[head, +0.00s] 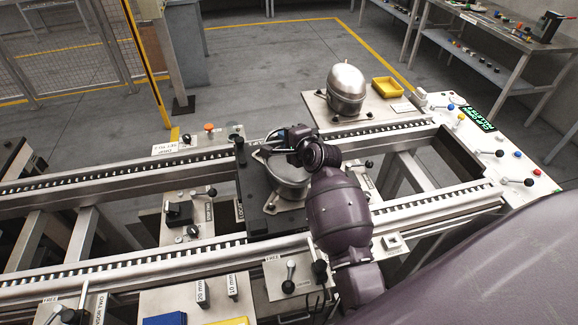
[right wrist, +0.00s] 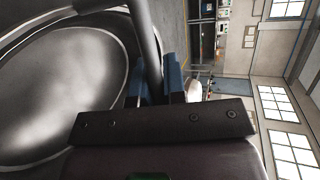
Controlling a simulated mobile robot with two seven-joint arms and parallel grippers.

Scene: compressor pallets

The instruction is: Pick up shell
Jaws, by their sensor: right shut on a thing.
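A silver round shell (head: 288,178) sits at the dark pallet on the roller conveyor, partly hidden by my right arm. In the right wrist view the shell (right wrist: 60,85) fills the left side, with a dark rim. My right gripper (head: 290,140) is at the shell's far edge in the head view. In the right wrist view its blue fingers (right wrist: 158,82) are close together around a dark bar-like part at the shell's edge. I cannot tell whether the shell is lifted. A second silver domed shell (head: 346,88) stands on a pale plate at the back right. My left gripper is not in view.
Rails with rollers (head: 100,177) run across on both sides of the dark pallet (head: 250,212). A yellow tray (head: 388,87) lies beside the domed shell. A control panel (head: 490,148) with levers is at right. Small levers (head: 289,272) stand along the near edge.

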